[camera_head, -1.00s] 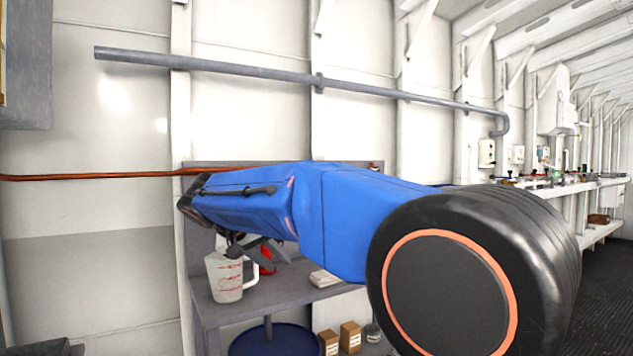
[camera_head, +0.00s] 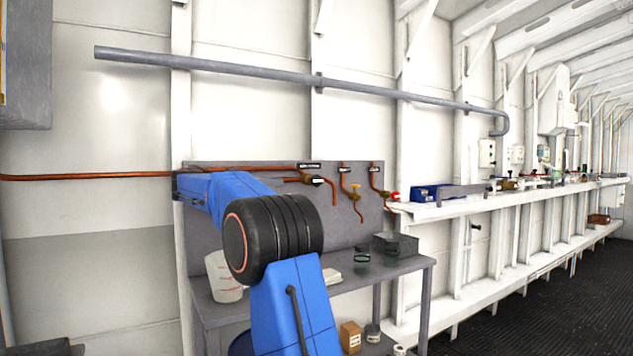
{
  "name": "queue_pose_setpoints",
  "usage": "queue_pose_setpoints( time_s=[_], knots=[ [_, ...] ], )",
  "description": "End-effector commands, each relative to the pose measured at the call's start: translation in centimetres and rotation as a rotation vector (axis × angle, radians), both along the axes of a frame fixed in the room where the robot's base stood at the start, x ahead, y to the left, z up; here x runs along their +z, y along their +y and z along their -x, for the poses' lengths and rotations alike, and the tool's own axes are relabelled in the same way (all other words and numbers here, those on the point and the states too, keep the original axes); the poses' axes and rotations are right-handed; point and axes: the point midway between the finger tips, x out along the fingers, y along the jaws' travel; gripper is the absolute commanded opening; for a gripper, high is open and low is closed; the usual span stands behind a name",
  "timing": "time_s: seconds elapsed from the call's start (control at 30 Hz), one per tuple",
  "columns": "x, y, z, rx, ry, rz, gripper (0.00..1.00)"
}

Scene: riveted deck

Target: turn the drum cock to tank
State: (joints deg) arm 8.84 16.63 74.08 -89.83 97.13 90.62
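A grey backboard (camera_head: 345,225) on the wall carries copper pipes and several brass valves. One valve (camera_head: 307,179) at the left has a pale handle pointing right. A second valve (camera_head: 355,190) has a yellow handle. A third valve (camera_head: 392,195) at the right has a red handle. Small dark labels sit above them, too small to read, so I cannot tell which is the drum cock. My arm bends across the left part of the board and hides some of it. My gripper does not show.
A grey bench (camera_head: 400,266) below the board holds a white jug (camera_head: 222,277) partly behind my arm, a glass jar (camera_head: 362,258) and a grey box (camera_head: 396,245). A white shelf (camera_head: 465,205) with a blue tray (camera_head: 428,192) runs right. The floor at right is clear.

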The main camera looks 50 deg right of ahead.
Motion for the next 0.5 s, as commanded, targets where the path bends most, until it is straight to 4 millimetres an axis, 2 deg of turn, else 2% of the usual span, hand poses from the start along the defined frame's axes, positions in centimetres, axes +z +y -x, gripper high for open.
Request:
queue_pose_setpoints(
  time_s=[0.17, 0.5],
  knots=[
    [0.1, -1.2, 0.4, -0.004, -0.003, 0.004, 0.28],
    [0.0, -6.7, 2.0, -0.004, -0.001, 0.002, 0.28]
  ],
)
